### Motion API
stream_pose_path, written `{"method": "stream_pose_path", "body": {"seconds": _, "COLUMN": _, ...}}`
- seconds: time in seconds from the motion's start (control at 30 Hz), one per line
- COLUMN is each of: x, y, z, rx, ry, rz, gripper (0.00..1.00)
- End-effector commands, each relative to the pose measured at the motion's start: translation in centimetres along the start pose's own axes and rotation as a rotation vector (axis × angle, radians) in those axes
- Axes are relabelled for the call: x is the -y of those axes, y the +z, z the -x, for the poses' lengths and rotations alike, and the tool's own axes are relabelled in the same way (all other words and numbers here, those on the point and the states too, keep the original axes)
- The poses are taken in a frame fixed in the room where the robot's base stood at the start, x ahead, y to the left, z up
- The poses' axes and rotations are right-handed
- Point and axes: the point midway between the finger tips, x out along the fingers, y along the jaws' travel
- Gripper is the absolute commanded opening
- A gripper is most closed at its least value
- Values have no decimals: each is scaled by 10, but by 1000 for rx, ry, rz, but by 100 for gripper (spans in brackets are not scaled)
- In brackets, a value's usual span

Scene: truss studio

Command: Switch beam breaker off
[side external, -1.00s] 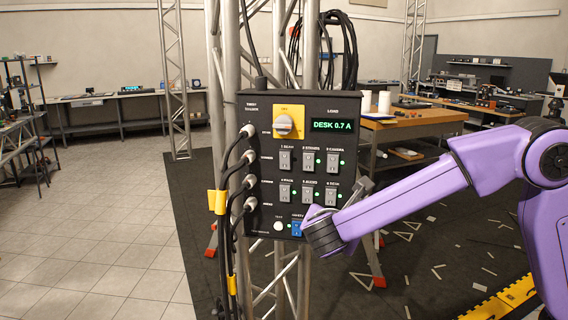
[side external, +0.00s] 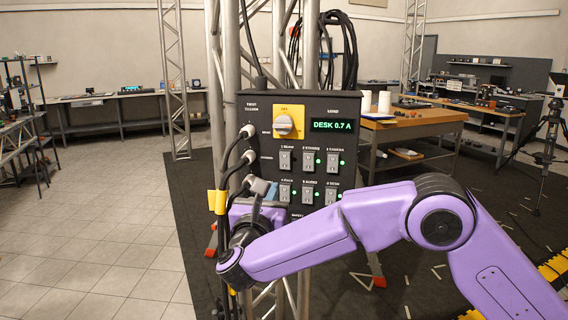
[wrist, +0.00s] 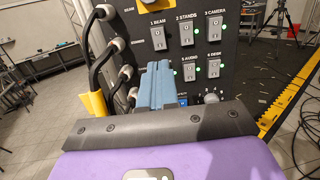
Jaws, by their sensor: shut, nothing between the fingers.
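The black breaker panel (side external: 325,105) stands upright on the truss. The 1 BEAM breaker (side external: 285,160) is the upper-left grey switch; it also shows in the wrist view (wrist: 158,39). No green light shows beside it, while the other breakers have lit green lights. Its lever position is too small to tell. My gripper (side external: 269,188) is shut and empty, at the panel's left side, below and left of the beam breaker. In the wrist view, its blue-grey fingers (wrist: 155,80) lie below the beam breaker and hide much of the 4 RACK breaker. Contact cannot be told.
Thick black cables (side external: 225,165) with yellow ties plug into the panel's left side, close to my gripper. A yellow rotary switch (side external: 284,123) and a display reading DESK 0.7 A (side external: 332,125) sit above the breakers. A wooden table (side external: 415,125) stands behind.

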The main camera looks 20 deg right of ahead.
Motion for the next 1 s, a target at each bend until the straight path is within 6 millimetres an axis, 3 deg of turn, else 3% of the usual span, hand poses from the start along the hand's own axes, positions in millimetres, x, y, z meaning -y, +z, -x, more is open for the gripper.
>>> {"method": "stream_pose_path", "body": {"seconds": 0.17, "x": 0, "y": 0, "z": -1, "rx": -1, "ry": -1, "rz": -1, "gripper": 0}}
{"method": "stream_pose_path", "body": {"seconds": 0.33, "x": 1, "y": -1, "z": -16, "rx": -3, "ry": -3, "rz": -1, "gripper": 0}}
{"method": "stream_pose_path", "body": {"seconds": 0.8, "x": 2, "y": -1, "z": -100, "rx": -2, "ry": -4, "rz": -2, "gripper": 0}}
{"method": "stream_pose_path", "body": {"seconds": 1.0, "x": 1, "y": -1, "z": -127, "rx": -3, "ry": -2, "rz": -1, "gripper": 0}}
